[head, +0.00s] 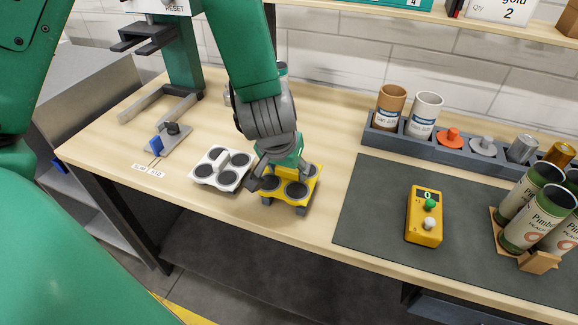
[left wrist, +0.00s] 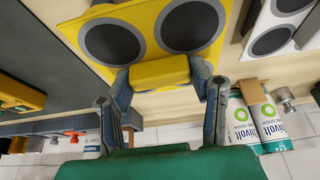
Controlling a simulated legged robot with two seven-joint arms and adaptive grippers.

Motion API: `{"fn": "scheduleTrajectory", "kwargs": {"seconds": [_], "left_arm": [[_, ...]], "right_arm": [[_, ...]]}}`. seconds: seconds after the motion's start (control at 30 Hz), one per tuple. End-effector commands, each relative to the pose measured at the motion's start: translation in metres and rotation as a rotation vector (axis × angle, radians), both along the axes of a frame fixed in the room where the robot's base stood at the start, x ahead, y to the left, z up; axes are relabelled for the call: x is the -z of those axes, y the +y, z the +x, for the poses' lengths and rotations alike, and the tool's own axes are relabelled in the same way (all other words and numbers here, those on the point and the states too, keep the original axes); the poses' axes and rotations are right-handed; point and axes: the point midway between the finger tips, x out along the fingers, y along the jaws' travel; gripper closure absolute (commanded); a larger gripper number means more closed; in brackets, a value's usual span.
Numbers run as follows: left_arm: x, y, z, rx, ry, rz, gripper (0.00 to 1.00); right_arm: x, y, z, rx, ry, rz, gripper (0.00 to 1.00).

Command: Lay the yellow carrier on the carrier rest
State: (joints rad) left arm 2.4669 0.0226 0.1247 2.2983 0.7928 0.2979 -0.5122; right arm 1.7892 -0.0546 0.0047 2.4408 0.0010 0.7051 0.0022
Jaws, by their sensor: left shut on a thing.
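The yellow carrier (head: 311,186), a plate with round dark wells and a raised handle, is at the front edge of the wooden table in the head view. My left gripper (head: 276,168) is over it. In the left wrist view, the two fingers are on either side of the carrier's yellow handle (left wrist: 160,72), and the wells show empty. Grey blocks (head: 300,210) show under the carrier's front corners. I cannot tell whether these are the carrier rest or whether the carrier touches them. My right gripper is not in view.
A white carrier (head: 222,177) stands close left of the yellow one. To the right lie a dark mat (head: 370,215), a yellow button box (head: 423,225) and several green cans (head: 527,222). A grey rack (head: 383,141) with cups stands behind. A press stands at back left.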

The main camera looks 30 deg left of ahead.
Motion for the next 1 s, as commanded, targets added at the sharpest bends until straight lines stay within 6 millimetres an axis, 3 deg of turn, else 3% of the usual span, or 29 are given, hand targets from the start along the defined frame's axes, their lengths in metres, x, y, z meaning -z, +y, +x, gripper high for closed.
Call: {"fn": "scheduleTrajectory", "kwargs": {"seconds": [0.67,0.97,1.0], "left_arm": [[0.021,0.0,0.0,0.0,0.001,-0.001,0.69],[0.022,0.0,0.0,-0.001,0.0,0.0,0.69],[0.022,0.0,0.0,-0.001,0.0,0.0,0.46]], "right_arm": [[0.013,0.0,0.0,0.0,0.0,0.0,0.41],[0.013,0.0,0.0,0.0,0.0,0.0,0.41],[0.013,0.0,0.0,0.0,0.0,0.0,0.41]]}}
